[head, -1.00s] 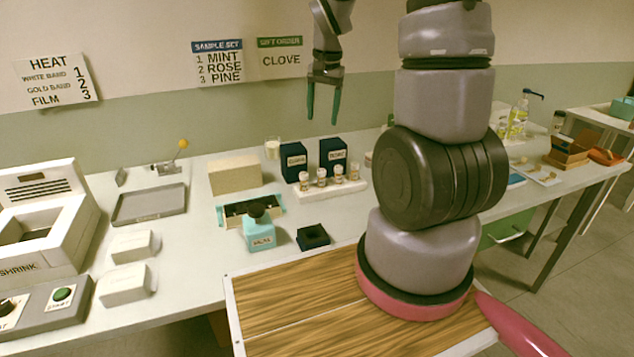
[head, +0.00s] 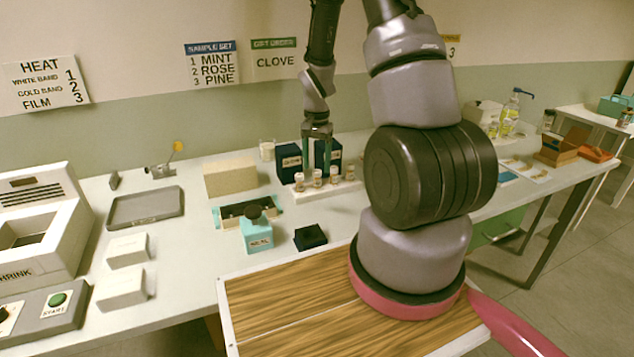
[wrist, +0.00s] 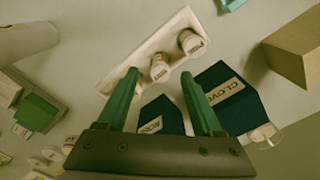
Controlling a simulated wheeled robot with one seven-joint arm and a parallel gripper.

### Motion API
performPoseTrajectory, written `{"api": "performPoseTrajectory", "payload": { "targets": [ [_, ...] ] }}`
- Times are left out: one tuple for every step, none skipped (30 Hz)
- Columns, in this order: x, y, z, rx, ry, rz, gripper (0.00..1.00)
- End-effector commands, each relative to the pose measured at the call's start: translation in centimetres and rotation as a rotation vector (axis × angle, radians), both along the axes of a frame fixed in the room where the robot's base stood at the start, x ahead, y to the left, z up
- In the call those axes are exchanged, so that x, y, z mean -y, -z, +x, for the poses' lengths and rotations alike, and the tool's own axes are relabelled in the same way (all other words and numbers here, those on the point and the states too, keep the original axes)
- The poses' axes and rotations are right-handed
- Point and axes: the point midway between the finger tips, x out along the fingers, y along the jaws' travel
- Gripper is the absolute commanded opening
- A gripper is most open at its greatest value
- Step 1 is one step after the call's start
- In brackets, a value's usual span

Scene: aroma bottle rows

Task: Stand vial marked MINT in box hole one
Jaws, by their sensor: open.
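My gripper (head: 317,176) points down with its green fingers open, above the white rack (head: 298,195) of small vials. Several vials stand in a row, including those at the left end (head: 298,182), in the middle (head: 317,178) and further right (head: 334,174).
Dark blue boxes, one marked CLOVE (wrist: 226,95), stand close behind the rack. A beige block (head: 230,178) is behind the box. The wall sign (head: 211,63) lists MINT first.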

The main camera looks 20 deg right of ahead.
Motion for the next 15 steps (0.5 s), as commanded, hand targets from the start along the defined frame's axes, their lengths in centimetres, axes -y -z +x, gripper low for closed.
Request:
{"api": "performPoseTrajectory", "payload": {
  "targets": [
    [0.2, 1.0, 0.0, -0.005, 0.001, 0.001, 0.68],
    [0.2, 1.5, 0.1, -0.005, 0.002, 0.001, 0.68],
    [0.3, 2.1, 0.2, -0.005, 0.002, 0.001, 0.68],
    [0.2, 2.5, 0.2, -0.005, 0.001, 0.001, 0.68],
    [0.2, 2.9, 0.2, -0.004, 0.001, 0.000, 0.68],
    [0.2, 3.3, 0.2, -0.004, 0.000, 0.001, 0.68],
    [0.2, 3.5, 0.2, -0.003, 0.000, 0.000, 0.68],
    [0.2, 3.6, 0.2, -0.002, 0.001, 0.001, 0.68],
    [0.2, 3.8, 0.2, -0.001, 0.001, 0.000, 0.68],
    [0.2, 3.9, 0.3, -0.001, 0.001, 0.000, 0.68],
    [0.2, 3.9, 0.3, -0.001, 0.001, 0.001, 0.68],
    [0.2, 3.9, 0.3, 0.000, 0.001, 0.000, 0.68],
    [0.2, 3.9, 0.3, 0.000, 0.001, 0.000, 0.68],
    [0.2, 3.8, 0.3, 0.000, 0.001, 0.000, 0.68],
    [0.2, 3.8, 0.3, 0.000, 0.001, 0.000, 0.68]
  ]
}}
